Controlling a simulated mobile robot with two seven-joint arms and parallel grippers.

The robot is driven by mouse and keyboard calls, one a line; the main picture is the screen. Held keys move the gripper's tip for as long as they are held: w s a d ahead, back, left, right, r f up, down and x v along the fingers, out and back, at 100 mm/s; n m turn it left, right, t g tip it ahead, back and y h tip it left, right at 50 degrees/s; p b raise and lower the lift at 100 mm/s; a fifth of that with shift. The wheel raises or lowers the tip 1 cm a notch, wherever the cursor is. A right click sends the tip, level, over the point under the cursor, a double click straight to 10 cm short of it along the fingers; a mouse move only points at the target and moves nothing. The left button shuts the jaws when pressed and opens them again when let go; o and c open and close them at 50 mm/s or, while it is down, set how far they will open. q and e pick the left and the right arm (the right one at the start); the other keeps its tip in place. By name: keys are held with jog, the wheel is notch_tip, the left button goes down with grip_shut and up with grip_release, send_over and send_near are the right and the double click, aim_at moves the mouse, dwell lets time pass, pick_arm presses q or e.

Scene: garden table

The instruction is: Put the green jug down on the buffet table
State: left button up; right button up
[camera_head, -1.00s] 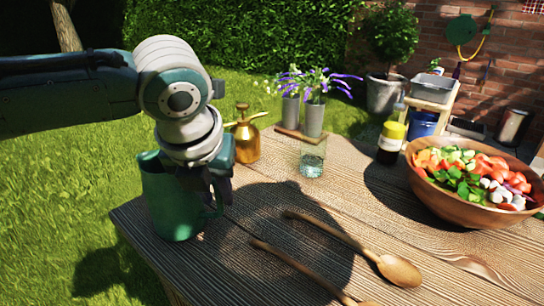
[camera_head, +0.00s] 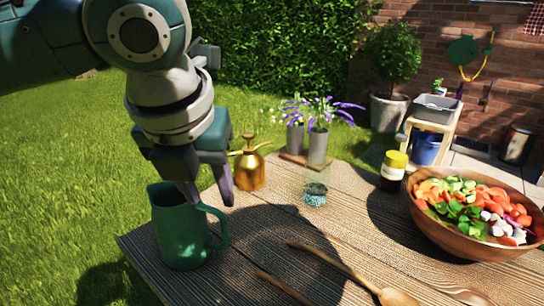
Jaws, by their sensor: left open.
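The green jug (camera_head: 180,235) stands upright on the left end of the wooden buffet table (camera_head: 262,222), its handle toward the right. My left gripper (camera_head: 208,197) is open and empty, just above the jug's rim on the handle side. Its fingers point down, and I cannot tell whether a fingertip still touches the jug. My right gripper is not in view.
A brass sprayer (camera_head: 249,168), a glass (camera_head: 315,183) and flower vases (camera_head: 317,147) stand behind. A yellow-lidded jar (camera_head: 392,171) and a salad bowl (camera_head: 470,238) are to the right. Wooden spoons (camera_head: 345,268) lie in front. Grass borders the table's left edge.

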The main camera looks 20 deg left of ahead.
pick_arm(q)
jog(key=s+d+f+n+h, duration=0.4)
jog(key=s+d+n, duration=0.6)
jog(key=n, duration=0.4)
jog(key=s+a+f+n+y, duration=0.2)
jog(key=s+a+n, duration=0.8)
jog(key=n, duration=0.7)
jog(key=shift+s+a+f+g+y, duration=0.15)
jog(key=shift+s+f+g+y, duration=0.2)
jog(key=shift+s+f, duration=0.45)
